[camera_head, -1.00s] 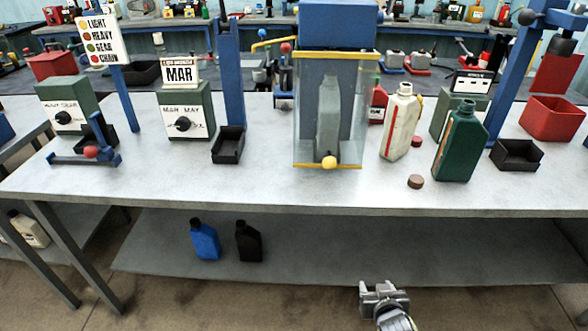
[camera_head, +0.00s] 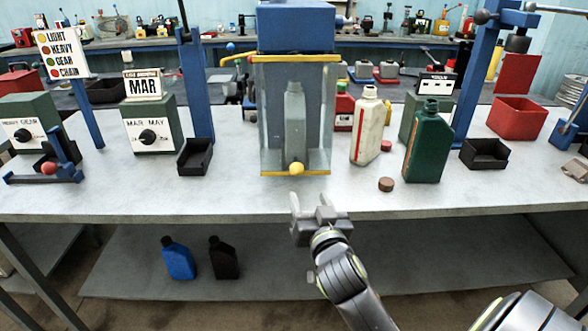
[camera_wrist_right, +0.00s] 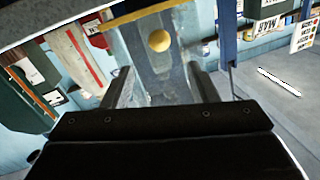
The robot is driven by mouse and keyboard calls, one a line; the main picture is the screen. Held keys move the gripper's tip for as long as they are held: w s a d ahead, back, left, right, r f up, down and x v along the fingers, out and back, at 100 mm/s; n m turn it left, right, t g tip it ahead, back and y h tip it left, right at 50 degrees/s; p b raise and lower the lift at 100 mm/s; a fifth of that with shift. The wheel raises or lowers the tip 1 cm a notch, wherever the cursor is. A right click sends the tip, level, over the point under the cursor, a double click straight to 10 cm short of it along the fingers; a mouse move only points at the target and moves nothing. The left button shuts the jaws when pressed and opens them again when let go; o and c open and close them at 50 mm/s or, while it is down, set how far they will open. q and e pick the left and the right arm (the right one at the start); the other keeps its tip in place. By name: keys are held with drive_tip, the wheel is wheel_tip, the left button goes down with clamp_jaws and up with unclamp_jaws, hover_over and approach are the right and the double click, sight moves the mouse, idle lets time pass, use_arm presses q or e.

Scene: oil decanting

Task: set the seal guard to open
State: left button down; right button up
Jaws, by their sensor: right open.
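The seal guard (camera_head: 262,120) is a clear panel with a yellow top edge and a yellow bottom bar, under a blue housing (camera_head: 296,28). It is down in front of a grey bottle (camera_head: 294,120). A round yellow knob (camera_head: 296,168) sits on its bottom bar and also shows in the right wrist view (camera_wrist_right: 159,40). My right gripper (camera_head: 311,204) is open and empty at the table's front edge, just in front of and below the knob, apart from it. In the right wrist view the knob lies beyond the spread fingers (camera_wrist_right: 163,88). My left gripper is not in view.
Right of the guard stand a cream bottle (camera_head: 369,128) and a green bottle (camera_head: 428,145), with a brown cap (camera_head: 386,184) nearby. Left are a black tray (camera_head: 195,157) and a MAR dial box (camera_head: 150,135). The table (camera_head: 230,195) before the guard is clear.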

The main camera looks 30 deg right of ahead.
sight(298, 173)
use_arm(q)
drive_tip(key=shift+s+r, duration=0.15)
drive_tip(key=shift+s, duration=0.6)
use_arm(e)
drive_tip(key=x, duration=1.3)
drive_tip(key=shift+w, duration=0.1)
drive_tip(key=shift+f, duration=0.1)
clamp_jaws()
use_arm(q)
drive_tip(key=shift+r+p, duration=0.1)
drive_tip(key=shift+p, duration=0.25)
